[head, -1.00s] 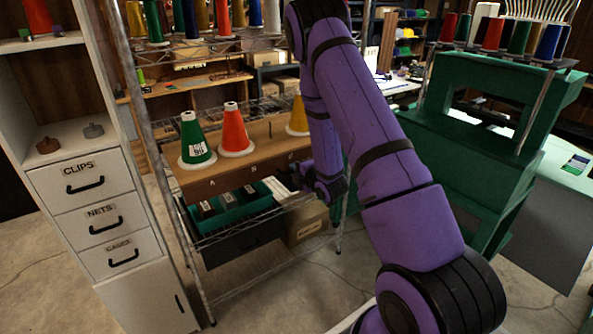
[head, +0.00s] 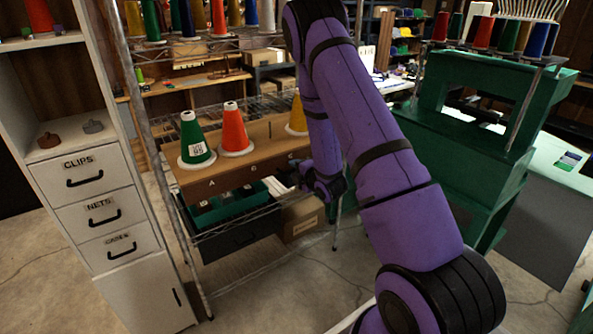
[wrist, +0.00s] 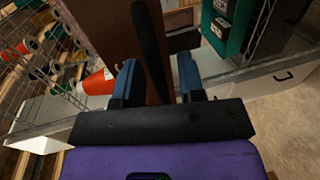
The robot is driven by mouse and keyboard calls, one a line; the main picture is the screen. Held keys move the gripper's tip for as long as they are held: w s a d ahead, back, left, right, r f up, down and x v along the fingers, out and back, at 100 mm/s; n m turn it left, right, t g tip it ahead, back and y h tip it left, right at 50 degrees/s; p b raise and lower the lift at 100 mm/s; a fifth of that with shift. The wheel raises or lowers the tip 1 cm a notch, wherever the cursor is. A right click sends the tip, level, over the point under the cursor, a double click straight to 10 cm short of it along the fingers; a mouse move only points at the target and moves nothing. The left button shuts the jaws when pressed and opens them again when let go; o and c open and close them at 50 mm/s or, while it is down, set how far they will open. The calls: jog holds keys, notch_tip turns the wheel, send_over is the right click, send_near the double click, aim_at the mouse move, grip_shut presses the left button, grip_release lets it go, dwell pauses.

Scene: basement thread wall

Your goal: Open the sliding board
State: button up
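The brown wooden board (head: 235,180), marked with letters on its front edge, lies on the wire rack. A green cone (head: 194,140), an orange cone (head: 234,130) and a partly hidden yellow cone (head: 297,115) stand on it. In the wrist view, the board's brown face (wrist: 110,30) fills the upper middle. A long black bar (wrist: 150,45) runs in front of it, down between the fingers. My gripper (wrist: 157,80) is open, its two blue-grey fingers apart on either side of the bar. Whether either finger touches the bar cannot be told. In the head view, my arm hides the board's right end.
A green bin (head: 222,210) sits below the board, with a cardboard box (head: 302,222) to its right. A white drawer cabinet (head: 100,220) stands at the left. A green machine frame (head: 465,150) with spools stands at the right. The front floor is bare concrete.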

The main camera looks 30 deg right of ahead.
jog(key=shift+s, duration=0.15)
jog(key=v, duration=1)
jog(key=shift+s, duration=0.25)
jog(key=shift+r, duration=0.1)
jog(key=s+a+r+m+g+h, duration=0.1)
jog(key=a+r+m+g, duration=0.3)
jog(key=r, duration=0.5)
jog(key=a+r+m+g+h, duration=0.1)
jog(key=a+r+m, duration=0.1)
jog(key=r+m, duration=0.6)
jog(key=s+a+r+m+g, duration=0.1)
jog(key=s+a+r+m, duration=0.1)
jog(key=s, duration=0.6)
jog(key=s+a+r+m+g+y, duration=0.1)
jog(key=s+a+r+m+g, duration=0.1)
jog(key=s+a+r, duration=0.3)
jog(key=s+a+r+m+g+y, duration=0.1)
jog(key=s+a+r+m+g, duration=0.1)
jog(key=s+r, duration=0.5)
jog(key=s+a, duration=0.1)
jog(key=s, duration=0.4)
jog(key=shift+a, duration=0.4)
